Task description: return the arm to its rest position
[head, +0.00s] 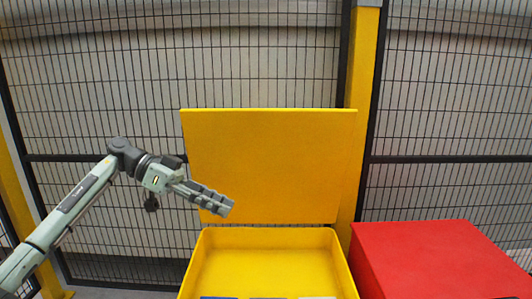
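My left arm comes in from the left, raised in front of the mesh fence. Its gripper (224,205) points right and slightly down, in front of the lower left part of the upright yellow panel (275,160). Its fingers lie close together and look shut, with nothing seen between them. My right gripper is not in view.
A large red box (430,255) stands to the right. A yellow post (364,70) and dark mesh fence (450,90) close off the back.

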